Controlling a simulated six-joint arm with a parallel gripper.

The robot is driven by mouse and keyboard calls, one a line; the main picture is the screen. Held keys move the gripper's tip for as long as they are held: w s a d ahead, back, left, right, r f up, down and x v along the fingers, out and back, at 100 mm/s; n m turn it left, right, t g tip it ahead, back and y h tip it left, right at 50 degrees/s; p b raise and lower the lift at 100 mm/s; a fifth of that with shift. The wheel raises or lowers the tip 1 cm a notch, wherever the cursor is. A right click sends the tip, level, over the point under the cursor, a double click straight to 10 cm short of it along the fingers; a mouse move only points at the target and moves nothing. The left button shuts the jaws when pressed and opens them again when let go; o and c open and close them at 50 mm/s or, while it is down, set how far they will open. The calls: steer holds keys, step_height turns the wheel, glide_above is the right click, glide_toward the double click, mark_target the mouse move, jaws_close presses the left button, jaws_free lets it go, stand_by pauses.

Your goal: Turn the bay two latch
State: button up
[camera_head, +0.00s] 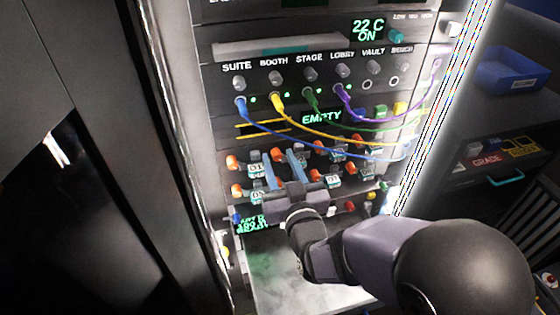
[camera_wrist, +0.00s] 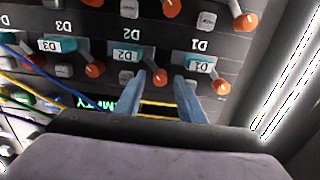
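The bay two latch has an orange knob (camera_wrist: 157,77) beside the small teal display marked D2 (camera_wrist: 125,57); the wrist view shows these labels upside down. My gripper (camera_wrist: 159,82) is open, with one blue-grey finger on each side of this knob. A narrow dark gap seems to show between the knob and each finger; contact cannot be told. In the head view my gripper (camera_head: 280,155) reaches up to the panel from below, and the same orange knob (camera_head: 278,155) shows between its fingers.
Neighbouring orange knobs sit close by: D1's (camera_wrist: 223,88) and D3's (camera_wrist: 95,70). Blue, yellow, green and purple cables loop across the panel; the blue cable (camera_head: 300,148) hangs close to the fingers. A blue bin (camera_head: 510,75) stands at the right.

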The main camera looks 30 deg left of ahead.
jaws_close()
steer(key=n+b, duration=0.2)
steer(key=n, duration=0.2)
steer(key=shift+f, duration=0.1)
steer(key=n+b, duration=0.1)
steer(key=n, duration=0.4)
steer(key=shift+s+b, duration=0.1)
steer(key=shift+b, duration=0.3)
steer(key=n+b, duration=0.1)
steer(key=n, duration=0.3)
steer(key=shift+n, duration=2.5)
